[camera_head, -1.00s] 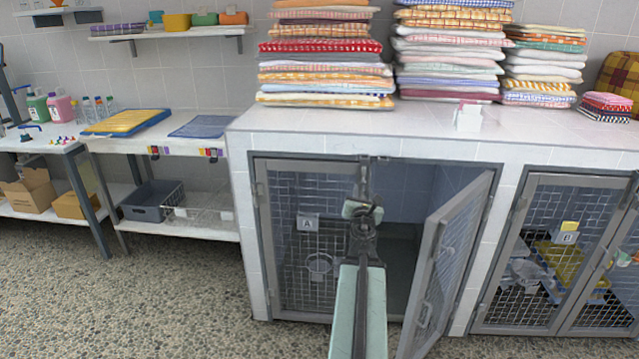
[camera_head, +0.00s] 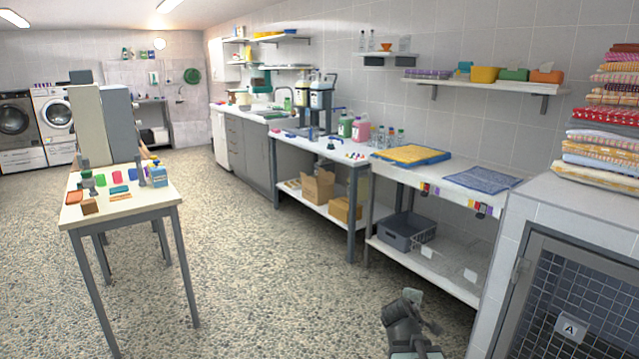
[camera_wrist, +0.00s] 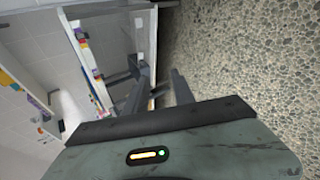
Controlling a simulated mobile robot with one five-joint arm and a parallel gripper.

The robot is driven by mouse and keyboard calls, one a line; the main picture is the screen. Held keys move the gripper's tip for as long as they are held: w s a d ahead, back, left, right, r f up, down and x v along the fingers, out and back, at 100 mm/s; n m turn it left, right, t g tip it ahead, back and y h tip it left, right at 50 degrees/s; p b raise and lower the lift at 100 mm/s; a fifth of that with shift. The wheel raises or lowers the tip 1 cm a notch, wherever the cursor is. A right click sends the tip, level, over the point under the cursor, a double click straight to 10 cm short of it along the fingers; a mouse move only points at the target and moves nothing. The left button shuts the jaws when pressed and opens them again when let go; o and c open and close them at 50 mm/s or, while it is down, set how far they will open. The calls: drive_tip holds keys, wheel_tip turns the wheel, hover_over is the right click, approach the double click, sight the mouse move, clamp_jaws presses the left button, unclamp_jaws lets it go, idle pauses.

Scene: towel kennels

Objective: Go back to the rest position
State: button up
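My gripper (camera_wrist: 159,76) shows in the wrist view as two dark fingers with a gap between them, open and holding nothing. In the head view my gripper (camera_head: 418,298) is at the bottom edge, low over the floor, left of the tiled kennel block; its fingers are too small there to read. The kennel door marked A (camera_head: 570,310) is at the lower right and looks shut. Most of the arm is out of view.
A small table (camera_head: 120,212) with bottles and blocks stands at the left. A long counter (camera_head: 400,172) with a lower shelf holding a grey crate (camera_head: 405,232) runs along the wall. A towel stack (camera_head: 610,130) is on the kennel block. The pebbled floor (camera_head: 270,280) between is clear.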

drive_tip(key=s+a+f+m+g+y, duration=0.6)
drive_tip(key=s+a+f+m+g, duration=0.35)
drive_tip(key=s+a, duration=0.55)
wheel_tip(320, 180, up, 24)
drive_tip(key=s+m+p, duration=0.1)
drive_tip(key=m+p, duration=0.1)
drive_tip(key=p, duration=2.3)
drive_tip(key=shift+s, duration=0.15)
drive_tip(key=shift+d, duration=0.15)
